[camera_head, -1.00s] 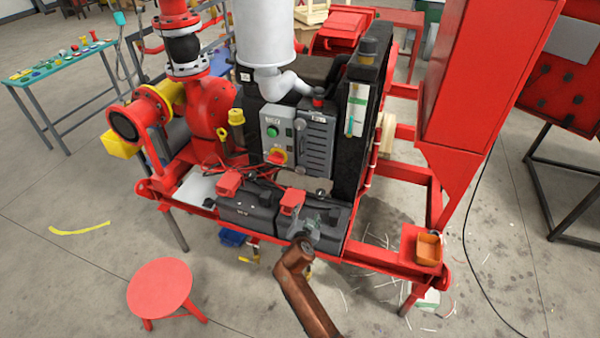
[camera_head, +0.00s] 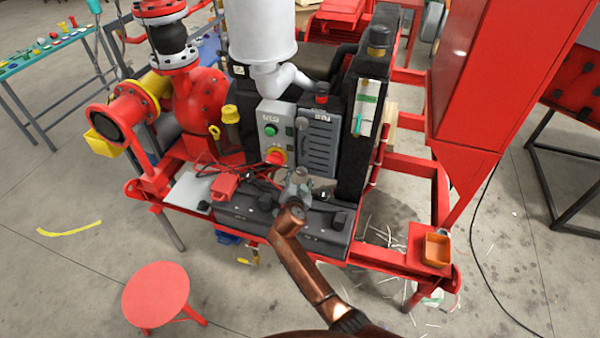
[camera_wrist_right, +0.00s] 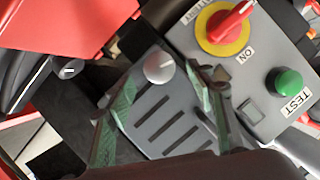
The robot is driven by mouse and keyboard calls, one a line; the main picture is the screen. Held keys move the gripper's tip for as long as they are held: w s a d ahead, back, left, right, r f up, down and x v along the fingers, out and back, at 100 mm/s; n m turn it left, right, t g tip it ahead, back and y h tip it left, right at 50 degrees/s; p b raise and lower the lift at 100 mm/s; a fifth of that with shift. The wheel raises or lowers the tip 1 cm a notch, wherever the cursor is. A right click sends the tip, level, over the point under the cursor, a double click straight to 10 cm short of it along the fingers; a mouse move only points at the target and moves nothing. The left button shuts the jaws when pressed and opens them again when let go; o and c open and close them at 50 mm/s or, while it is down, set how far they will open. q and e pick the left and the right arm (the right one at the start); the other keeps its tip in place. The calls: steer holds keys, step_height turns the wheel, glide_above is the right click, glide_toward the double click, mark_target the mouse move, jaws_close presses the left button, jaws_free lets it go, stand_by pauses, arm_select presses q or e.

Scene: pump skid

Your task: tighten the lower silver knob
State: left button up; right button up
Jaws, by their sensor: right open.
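A round silver knob (camera_wrist_right: 159,67) with a pointer mark sits at one end of the grey slotted panel (camera_wrist_right: 168,115) in the right wrist view. My right gripper (camera_wrist_right: 166,82) is open, with one green-padded finger on each side of the knob in that picture. I cannot tell how far the fingertips are from the panel. In the head view my right gripper (camera_head: 298,178) is in front of the lower end of the slotted panel (camera_head: 318,148) and hides that knob. A grey knob (camera_head: 301,124) shows higher, by the panel's upper left edge. My left gripper is out of view.
Beside the panel is a grey control box with a green button (camera_wrist_right: 284,83) and a red switch on a yellow disc (camera_wrist_right: 226,25). Dark battery cases (camera_head: 250,212) and a red clamp (camera_head: 224,185) lie below. A white canister (camera_head: 262,35) stands above.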

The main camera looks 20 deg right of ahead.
mark_target(301, 173)
steer(key=x, duration=0.3)
steer(key=shift+w+d+f, duration=0.1)
steer(key=shift+w, duration=0.15)
steer(key=shift+w+d+f, duration=0.1)
steer(key=shift+w, duration=0.05)
steer(key=c, duration=1.2)
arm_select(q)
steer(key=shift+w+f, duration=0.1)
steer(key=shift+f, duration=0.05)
